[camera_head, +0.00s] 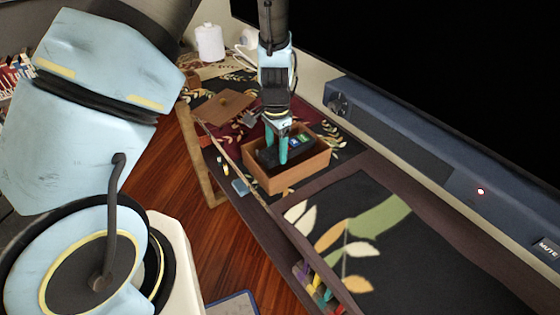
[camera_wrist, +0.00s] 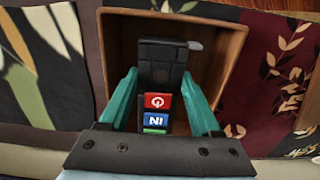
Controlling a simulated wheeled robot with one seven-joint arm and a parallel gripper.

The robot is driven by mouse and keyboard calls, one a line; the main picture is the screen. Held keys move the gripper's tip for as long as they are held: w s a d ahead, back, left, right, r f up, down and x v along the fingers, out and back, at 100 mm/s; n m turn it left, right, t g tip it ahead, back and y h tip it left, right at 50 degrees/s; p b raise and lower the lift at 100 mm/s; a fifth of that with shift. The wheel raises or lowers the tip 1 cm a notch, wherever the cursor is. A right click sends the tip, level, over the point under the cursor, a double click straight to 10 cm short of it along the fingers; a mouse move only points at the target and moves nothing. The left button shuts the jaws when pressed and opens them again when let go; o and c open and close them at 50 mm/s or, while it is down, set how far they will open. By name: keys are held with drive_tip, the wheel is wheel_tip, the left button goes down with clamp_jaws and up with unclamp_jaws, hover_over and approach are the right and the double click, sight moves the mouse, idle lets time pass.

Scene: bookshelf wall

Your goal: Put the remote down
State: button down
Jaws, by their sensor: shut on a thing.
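The remote is a long dark bar with red, blue and green labelled keys at its near end; it shows between my teal fingers in the wrist view (camera_wrist: 160,68). My gripper (camera_head: 279,153) is shut on the remote, with the fingertips at its sides, and reaches down into an open brown wooden box (camera_head: 308,173). The box also shows in the wrist view (camera_wrist: 222,38), around the far part of the remote. In the head view the fingers and box walls hide part of the remote. I cannot tell whether it touches the box floor.
The box stands on a dark leaf-patterned cloth (camera_head: 370,215) on a long shelf. A soundbar (camera_head: 420,140) runs along the back under a black screen (camera_head: 430,60). A brown lid-like board (camera_head: 228,106) lies behind the box. A small blue item (camera_head: 240,187) lies near the front edge.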

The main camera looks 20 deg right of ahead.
sight(277, 170)
drive_tip(key=shift+f+p, duration=0.4)
drive_tip(key=shift+f, duration=2)
drive_tip(key=shift+f, duration=0.1)
drive_tip(key=shift+f, duration=0.15)
drive_tip(key=shift+c, duration=0.5)
unclamp_jaws()
wheel_tip(277, 170, up, 13)
drive_tip(key=shift+f+b, duration=0.2)
drive_tip(key=shift+b, duration=1.05)
